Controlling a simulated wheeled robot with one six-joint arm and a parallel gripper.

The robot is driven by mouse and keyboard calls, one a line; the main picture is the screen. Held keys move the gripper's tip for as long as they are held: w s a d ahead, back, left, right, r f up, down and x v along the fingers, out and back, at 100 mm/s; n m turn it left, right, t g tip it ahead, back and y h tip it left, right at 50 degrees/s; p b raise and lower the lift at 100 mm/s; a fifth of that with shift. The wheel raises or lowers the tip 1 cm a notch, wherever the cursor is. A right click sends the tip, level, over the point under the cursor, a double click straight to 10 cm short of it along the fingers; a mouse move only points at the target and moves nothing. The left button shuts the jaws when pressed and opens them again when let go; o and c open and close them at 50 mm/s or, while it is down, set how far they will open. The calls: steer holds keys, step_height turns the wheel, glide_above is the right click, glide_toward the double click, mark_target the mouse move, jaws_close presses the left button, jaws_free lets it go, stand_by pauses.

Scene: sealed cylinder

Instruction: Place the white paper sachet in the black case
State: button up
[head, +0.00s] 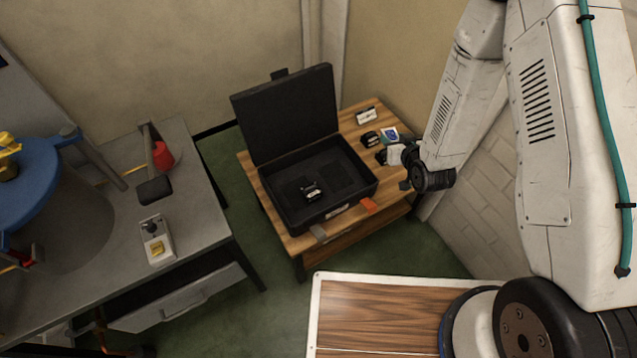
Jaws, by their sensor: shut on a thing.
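The black case (275,187) lies open on a small wooden table, its lid (288,113) raised at the back. A small black item with a pale label (312,192) lies inside, and the rest of its floor is bare. My gripper (385,155) is at the right side of the table, beyond the case's right wall. The white paper sachet (390,134), with a blue print, shows right at the gripper. The gripper is shut on what looks like this sachet; the grip itself is small and partly hidden.
A black item with a white label (370,139) and a white card (366,116) lie on the wooden table (262,203) behind my gripper. A grey workbench (200,215) stands left.

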steer(key=s+a+f+n+g+y, duration=0.1)
steer(key=s+a+f+n+y, duration=0.1)
steer(key=s+a+f, duration=0.35)
steer(key=s+a+f+n+g+y, duration=0.1)
steer(key=s+a+f, duration=0.2)
steer(key=s+f, duration=0.5)
steer(key=w+a, duration=0.2)
steer(key=w, duration=0.2)
steer(key=w+a+f, duration=0.1)
steer(key=w+a, duration=0.1)
steer(key=w, duration=0.3)
steer(key=w+a+f, duration=0.1)
steer(key=w, duration=0.4)
steer(key=shift+w+a+f, duration=0.25)
steer(key=shift+a, duration=0.15)
steer(key=shift+w+a+f, duration=0.1)
steer(key=shift+w+f, duration=0.1)
steer(key=shift+w, duration=0.1)
steer(key=shift+f, duration=1.6)
steer(key=shift+s+f, duration=0.1)
steer(key=shift+f, duration=0.45)
steer(key=o, duration=0.9)
steer(key=shift+f, duration=0.1)
steer(key=shift+o, duration=0.2)
